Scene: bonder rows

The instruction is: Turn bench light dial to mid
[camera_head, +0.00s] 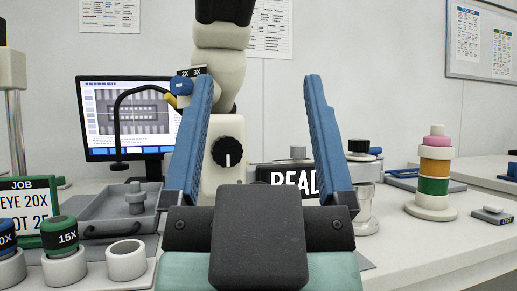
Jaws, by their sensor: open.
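A round black dial (228,152) with a white pointer line is on the front of a cream microscope-like body (222,130). The line stands roughly upright. No label shows to tell whether this is the bench light dial. A grey knob (298,152) sits on top of a black box with a white-lettered sign (285,177), partly hidden by my right finger. My gripper (257,79) is open, its two blue fingers spread wide with nothing between them. In the picture the black dial lies between the fingers; I see no contact.
A monitor (125,112) and a bent black lamp arm (118,130) stand at the left. Eyepieces in cups (65,265) and a grey tray (105,228) are front left.

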